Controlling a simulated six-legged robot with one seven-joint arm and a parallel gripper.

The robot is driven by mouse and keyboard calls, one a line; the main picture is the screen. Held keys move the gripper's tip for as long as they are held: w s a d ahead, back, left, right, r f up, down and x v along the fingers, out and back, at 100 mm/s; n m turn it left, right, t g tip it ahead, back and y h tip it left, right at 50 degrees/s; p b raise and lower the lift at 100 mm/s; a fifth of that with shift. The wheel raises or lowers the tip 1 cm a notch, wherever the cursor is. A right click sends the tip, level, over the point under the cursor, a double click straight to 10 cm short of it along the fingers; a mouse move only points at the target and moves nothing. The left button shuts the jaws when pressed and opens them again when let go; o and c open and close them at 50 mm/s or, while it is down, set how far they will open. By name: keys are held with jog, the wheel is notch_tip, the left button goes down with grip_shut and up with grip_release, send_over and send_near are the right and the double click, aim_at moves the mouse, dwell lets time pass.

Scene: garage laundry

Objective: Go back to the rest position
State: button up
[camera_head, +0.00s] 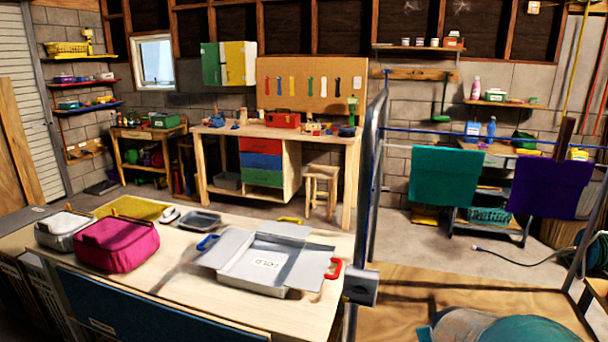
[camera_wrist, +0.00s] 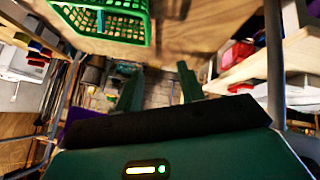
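My gripper (camera_wrist: 159,75) shows in the wrist view as two dark green fingers. They stand apart with a clear gap, and nothing is between them. The floor and a block wall show through the gap. I do not see my gripper in the head view. A green plastic basket (camera_wrist: 98,22) is at the upper left of the wrist view, on a wooden surface. It is apart from the fingers.
In the head view, a wooden table (camera_head: 180,285) holds an open grey box (camera_head: 262,262), a pink bag (camera_head: 117,243) and a grey tray (camera_head: 198,220). A metal post (camera_head: 371,170) stands beside it. Teal cloth (camera_head: 450,178) and purple cloth (camera_head: 548,187) hang at right.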

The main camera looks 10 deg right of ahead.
jog(key=s+a+r+n+y, duration=0.1)
jog(key=s+a+r, duration=0.3)
jog(key=a, duration=0.8)
jog(key=s+a+r+n+y, duration=0.1)
jog(key=s+a+r+y, duration=0.3)
jog(key=a, duration=0.8)
jog(key=shift+s+a+r+g, duration=0.3)
jog(key=shift+s+a+r, duration=0.1)
jog(key=shift+s+r, duration=0.45)
jog(key=shift+w+d, duration=0.1)
jog(key=shift+d, duration=0.1)
